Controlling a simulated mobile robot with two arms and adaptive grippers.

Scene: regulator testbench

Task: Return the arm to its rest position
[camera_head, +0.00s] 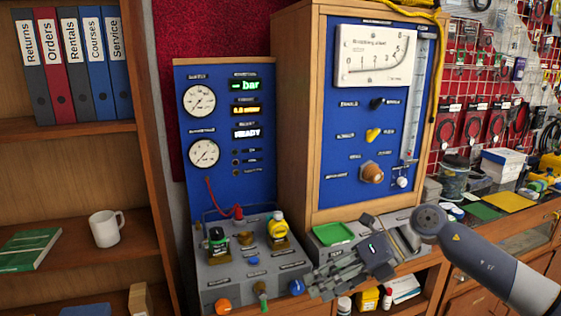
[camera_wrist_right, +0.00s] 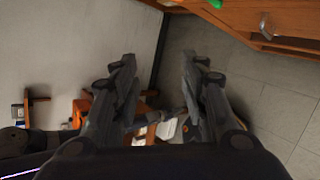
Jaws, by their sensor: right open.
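My right arm comes in from the lower right in the head view. Its gripper (camera_head: 335,275) hangs in front of the testbench's lower ledge, pointing left, and looks empty. In the right wrist view the two fingers of this gripper (camera_wrist_right: 165,90) stand apart, with nothing between them but distant floor and furniture. The blue testbench panel (camera_head: 235,130) with two round gauges stands behind, left of the gripper. My left gripper is not in view.
A grey control box (camera_head: 235,260) with a green-capped and a yellow-capped regulator is left of the gripper. A green tray (camera_head: 333,233) lies just behind it. Wooden shelves with a white mug (camera_head: 106,228) and binders stand at left. A cluttered counter (camera_head: 500,215) is at right.

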